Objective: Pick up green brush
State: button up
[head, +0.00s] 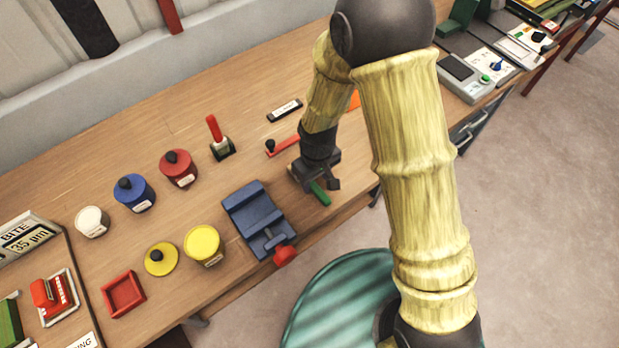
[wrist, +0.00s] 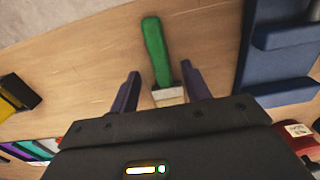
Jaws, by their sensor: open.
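The green brush (wrist: 155,48) lies on the wooden bench with its pale bristle end (wrist: 168,96) between the fingers of my gripper (wrist: 162,90) in the wrist view. Its green handle points away, past the fingertips. The jaws are open, one finger on each side of the brush, with a gap on both sides. In the head view my gripper (head: 319,184) hangs over the front part of the bench, and only the end of the green handle (head: 320,194) shows beneath it. The gripper hides the rest. I cannot tell the exact height of the fingers above the bench.
A blue vise (head: 252,212) with a red handle (head: 285,256) stands just left of the gripper. A red-handled tool (head: 284,145) lies behind it. Several coloured jars, including a yellow one (head: 202,244), stand further left. The bench's front edge is close.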

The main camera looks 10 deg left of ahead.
aim_at(316, 187)
notch_tip(316, 187, down, 2)
jog(key=shift+f, duration=0.15)
jog(key=shift+s+f, duration=0.2)
jog(key=shift+f, duration=0.1)
jog(key=shift+w, duration=0.2)
jog(key=shift+d, duration=0.1)
jog(key=shift+c, duration=0.5)
jog(key=shift+s, duration=0.1)
grip_shut()
